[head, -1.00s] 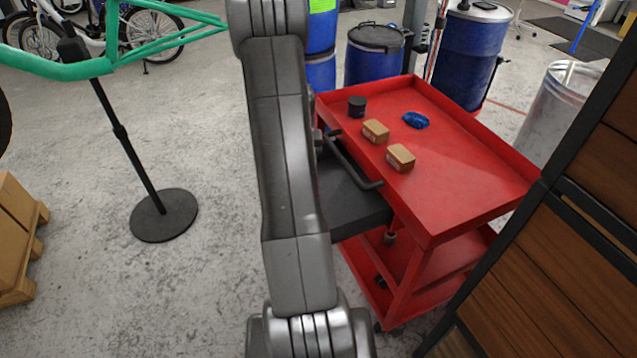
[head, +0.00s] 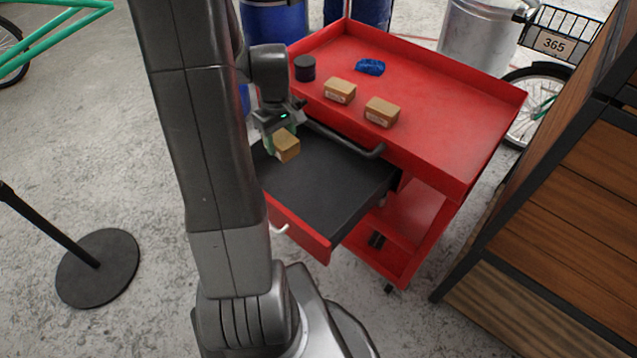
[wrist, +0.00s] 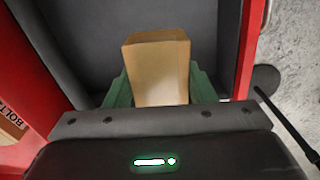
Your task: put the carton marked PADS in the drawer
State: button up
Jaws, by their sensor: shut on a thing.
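A small tan carton (head: 287,147) is held in my gripper (head: 277,136); no marking on it can be read. In the wrist view the carton (wrist: 158,72) sits between the green fingers, which are shut on its sides. The drawer (head: 325,190) of the red cart is pulled out, with a dark, bare inside. The carton is above the drawer's back left part in the head view; its exact height cannot be told. The wrist view shows the drawer's grey floor (wrist: 85,45) beyond the carton.
The red cart top (head: 450,110) holds two more tan cartons (head: 340,91) (head: 382,112), a dark cylinder (head: 305,68) and a blue item (head: 370,66). One carton reading BOLT (wrist: 12,122) shows in the wrist view. A wooden-panelled box (head: 560,200) stands right; a black post base (head: 98,268) left.

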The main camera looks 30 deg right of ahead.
jog(key=s+d+f+n+b, duration=0.1)
jog(key=s+d, duration=0.3)
jog(key=s, duration=0.2)
jog(key=b, duration=0.2)
send_over(306, 188)
notch_tip(306, 188, down, 5)
jog(key=shift+s+f, duration=0.1)
jog(key=shift+f, duration=2.35)
jog(key=shift+f, duration=0.15)
jog(key=shift+f+b, duration=0.15)
jog(key=shift+b, duration=0.25)
jog(key=o, duration=1.1)
notch_tip(306, 188, up, 13)
jog(key=p, duration=0.2)
jog(key=shift+f+p, duration=0.2)
jog(key=shift+p, duration=0.15)
